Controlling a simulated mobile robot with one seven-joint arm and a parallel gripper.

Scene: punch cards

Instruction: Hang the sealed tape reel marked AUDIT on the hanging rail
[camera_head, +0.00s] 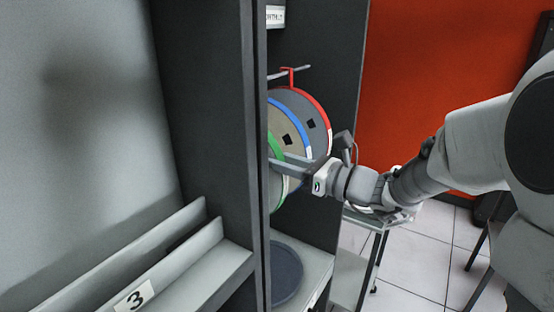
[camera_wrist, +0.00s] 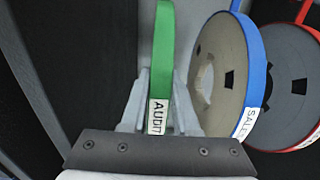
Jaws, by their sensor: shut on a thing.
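The green-banded AUDIT reel (camera_wrist: 165,45) is seen edge-on between my fingers in the wrist view, with its white AUDIT label facing me. My gripper (camera_wrist: 160,105) is shut on it. In the head view my gripper (camera_head: 285,165) reaches into the dark cabinet, and the green reel (camera_head: 275,150) is partly hidden by the cabinet's edge. The hanging rail (camera_head: 300,70) shows near the top, with a red hook over it. I cannot tell whether the green reel touches the rail, as its top is out of view.
A dark round disc (camera_head: 286,272) lies on the shelf below. A tray marked 3 (camera_head: 135,297) is at lower left. The cabinet's upright (camera_head: 255,150) hides part of the bay.

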